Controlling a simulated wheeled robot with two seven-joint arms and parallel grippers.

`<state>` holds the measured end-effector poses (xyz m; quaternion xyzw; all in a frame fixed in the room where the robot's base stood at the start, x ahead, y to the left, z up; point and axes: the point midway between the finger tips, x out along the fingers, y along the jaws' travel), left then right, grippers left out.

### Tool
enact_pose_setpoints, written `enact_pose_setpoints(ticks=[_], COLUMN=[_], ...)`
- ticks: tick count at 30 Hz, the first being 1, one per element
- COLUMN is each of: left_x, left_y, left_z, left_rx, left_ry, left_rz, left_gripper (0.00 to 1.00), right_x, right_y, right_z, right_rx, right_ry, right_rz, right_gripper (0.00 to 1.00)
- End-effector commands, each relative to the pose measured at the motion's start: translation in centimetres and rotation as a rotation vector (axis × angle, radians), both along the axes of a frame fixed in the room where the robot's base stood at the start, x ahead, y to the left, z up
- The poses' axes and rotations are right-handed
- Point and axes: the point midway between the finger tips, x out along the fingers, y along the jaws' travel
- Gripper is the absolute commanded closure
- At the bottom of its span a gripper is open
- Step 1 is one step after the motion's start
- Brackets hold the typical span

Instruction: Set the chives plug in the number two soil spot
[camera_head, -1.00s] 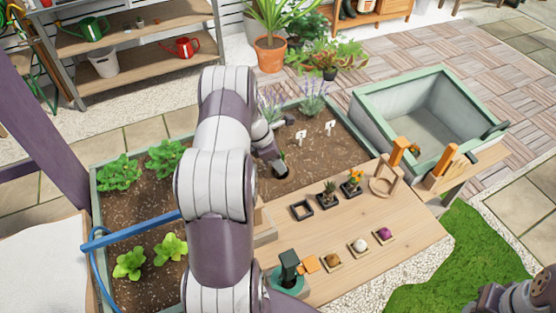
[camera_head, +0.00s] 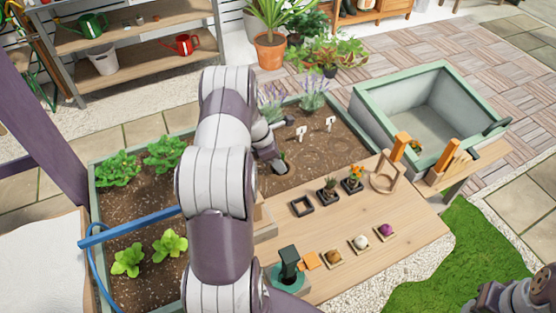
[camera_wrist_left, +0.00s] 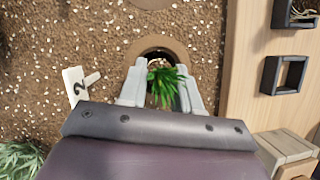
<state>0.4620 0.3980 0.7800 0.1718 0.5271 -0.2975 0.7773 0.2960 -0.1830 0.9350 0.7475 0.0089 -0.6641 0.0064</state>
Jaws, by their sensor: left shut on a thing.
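My left gripper (camera_wrist_left: 160,92) is shut on the chives plug (camera_wrist_left: 165,86), whose green leaves show between the fingers. In the head view the same gripper (camera_head: 280,167) is low over the soil, mostly behind my arm. In the wrist view a round hole (camera_wrist_left: 152,54) in the soil lies just beyond the fingertips, partly covered by them and the leaves. A white marker with a 2 (camera_wrist_left: 76,86) stands left of the fingers. The plug's base is hidden, so I cannot tell whether it touches the hole.
The wooden bench (camera_head: 400,222) right of the soil holds an empty black square holder (camera_head: 302,206), potted plants, several small square trays and a wooden ring stand (camera_head: 385,178). Lettuce plants (camera_head: 128,260) grow at left. Lavender (camera_head: 313,92) stands behind the markers.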

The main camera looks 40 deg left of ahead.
Motion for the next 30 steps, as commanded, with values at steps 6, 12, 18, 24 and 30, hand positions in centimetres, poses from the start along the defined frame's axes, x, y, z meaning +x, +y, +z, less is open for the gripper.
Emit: enact_pose_setpoints(ticks=[6,12,18,24,30], left_x=[0.02,0.02,0.01,0.0,0.01], left_y=[0.01,0.01,0.01,0.01,0.0], left_z=[-0.02,-0.02,-0.03,-0.02,-0.02], left_rx=[0.0,0.0,0.0,0.0,0.0], left_ry=[0.0,0.0,0.0,0.0,0.0], left_rz=[0.0,0.0,0.0,0.0,0.0], left_gripper=[0.76,0.38,0.18,0.08,0.08], right_x=[0.0,0.0,0.0,0.0,0.0], right_y=[0.0,0.0,0.0,0.0,0.0], right_z=[-0.02,-0.01,-0.02,-0.02,-0.02], right_rx=[0.0,0.0,0.0,0.0,0.0], right_ry=[0.0,0.0,0.0,0.0,0.0], right_rz=[0.0,0.0,0.0,0.0,0.0], right_gripper=[0.57,0.57,0.57,0.57,0.57])
